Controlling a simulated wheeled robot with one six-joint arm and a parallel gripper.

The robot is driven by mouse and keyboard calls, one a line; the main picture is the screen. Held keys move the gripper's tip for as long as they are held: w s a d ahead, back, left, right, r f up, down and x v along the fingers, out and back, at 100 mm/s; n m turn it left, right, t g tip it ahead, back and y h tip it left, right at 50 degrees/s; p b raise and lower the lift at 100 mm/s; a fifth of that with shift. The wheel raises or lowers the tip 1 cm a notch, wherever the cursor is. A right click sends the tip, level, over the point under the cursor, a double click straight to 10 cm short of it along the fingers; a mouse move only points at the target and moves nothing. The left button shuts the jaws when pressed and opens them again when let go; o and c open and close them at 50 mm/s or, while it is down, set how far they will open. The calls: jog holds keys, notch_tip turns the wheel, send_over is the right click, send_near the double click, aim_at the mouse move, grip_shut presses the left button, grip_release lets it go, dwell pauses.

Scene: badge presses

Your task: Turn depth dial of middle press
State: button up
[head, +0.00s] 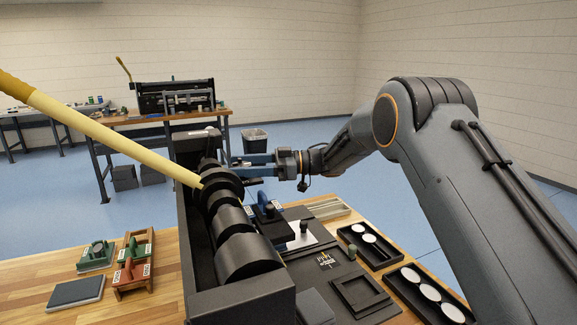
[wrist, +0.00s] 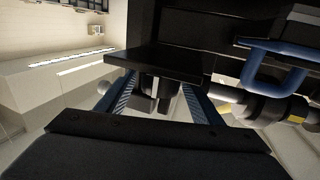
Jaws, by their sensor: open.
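A long black press (head: 240,255) with a row of dark cylinders stands on the near wooden bench, a long yellow lever (head: 110,140) rising from it. I cannot tell whether it is the middle press. My gripper (head: 245,167) reaches in from the right to its far part, with blue fingers level. In the wrist view my open gripper (wrist: 160,88) has one finger on each side of a small dark knob-like part (wrist: 158,92) under a black plate (wrist: 160,63). It may be the depth dial; contact with the fingers cannot be told. No dial is clear in the head view.
Black trays with white discs (head: 430,290) lie right of the press, near my arm. Green and red tools (head: 133,268) and a grey pad (head: 76,291) lie left. A similar machine (head: 178,97) stands on a bench behind. A blue handle (wrist: 275,65) is right in the wrist view.

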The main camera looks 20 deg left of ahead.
aim_at(248, 163)
jog(key=shift+r+m+t+p, duration=0.1)
jog(key=shift+m+t+p, duration=0.2)
jog(key=shift+t+p, duration=0.3)
jog(key=w+d+n+g+h+b, duration=0.1)
jog(key=w+d+b, duration=0.4)
jog(key=b, duration=0.8)
jog(key=n+g, duration=0.1)
jog(key=g, duration=0.1)
jog(key=shift+w+d+n+g, duration=0.2)
jog(key=shift+w+n+g, duration=0.1)
jog(key=shift+w+g, duration=0.1)
jog(key=b, duration=0.2)
jog(key=n+g+h+b, duration=0.1)
jog(key=shift+w+f+g+b, duration=0.1)
jog(key=shift+f+g+b, duration=0.2)
jog(key=shift+b, duration=0.1)
jog(key=shift+n+h+b, duration=0.3)
jog(key=shift+b, duration=0.55)
